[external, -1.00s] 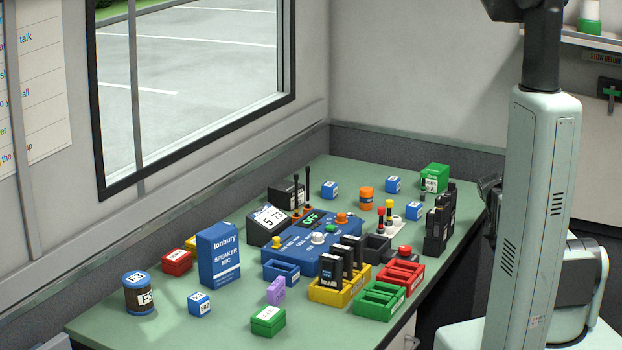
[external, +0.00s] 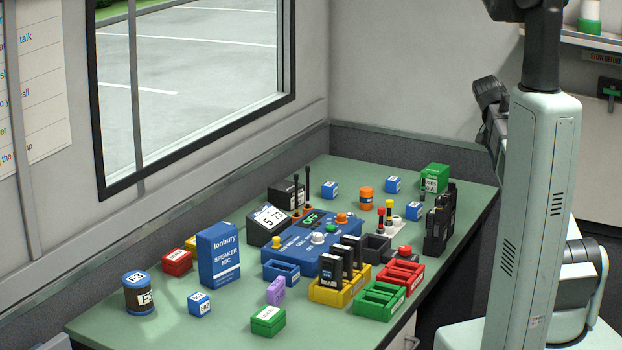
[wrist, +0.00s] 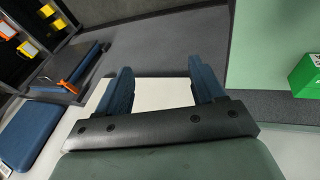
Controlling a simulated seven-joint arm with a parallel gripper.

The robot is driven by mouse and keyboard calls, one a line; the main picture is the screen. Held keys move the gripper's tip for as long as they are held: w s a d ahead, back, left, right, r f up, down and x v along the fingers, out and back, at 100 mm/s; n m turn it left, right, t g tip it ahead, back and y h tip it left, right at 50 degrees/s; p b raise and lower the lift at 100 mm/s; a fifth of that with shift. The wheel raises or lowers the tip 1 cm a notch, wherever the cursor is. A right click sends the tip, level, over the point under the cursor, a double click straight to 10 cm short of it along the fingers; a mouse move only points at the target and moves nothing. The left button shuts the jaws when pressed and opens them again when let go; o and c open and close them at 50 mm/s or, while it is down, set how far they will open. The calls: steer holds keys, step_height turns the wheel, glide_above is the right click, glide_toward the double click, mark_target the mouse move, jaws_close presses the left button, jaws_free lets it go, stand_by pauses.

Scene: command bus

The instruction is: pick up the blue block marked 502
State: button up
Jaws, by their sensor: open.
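My gripper (wrist: 160,72) is open and empty in the wrist view, away from the blocks. In the external view, my dark wrist parts are above the desk's right side, with the fingers not clearly visible.
A blue console (external: 310,245) fills the desk's middle, with yellow (external: 325,295), green (external: 380,302) and red (external: 402,277) trays in front. A tall blue speaker mic box (external: 219,255) stands beside the front-left block. A green box (wrist: 306,76) shows in the wrist view.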

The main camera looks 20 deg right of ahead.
steer(key=w+a+n+t+y, duration=0.15)
steer(key=w+a, duration=0.25)
steer(key=a, duration=0.7)
steer(key=w+a+n, duration=0.3)
steer(key=w+a, duration=0.1)
steer(key=a, duration=0.6)
steer(key=a+n+y, duration=0.1)
steer(key=a+n, duration=0.4)
steer(key=a, duration=1.7)
steer(key=n+y, duration=0.2)
steer(key=n, duration=0.6)
glide_above(198, 297)
step_height(198, 297, down, 4)
steer(key=shift+g, duration=0.35)
steer(key=f, duration=0.7)
steer(key=shift+w+a, duration=0.25)
steer(key=shift+w, duration=0.05)
steer(key=shift+s+d+f, duration=0.1)
steer(key=shift+d+f, duration=0.05)
steer(key=shift+f, duration=0.7)
steer(key=shift+s+d+f, duration=0.1)
steer(key=shift+f, duration=1.75)
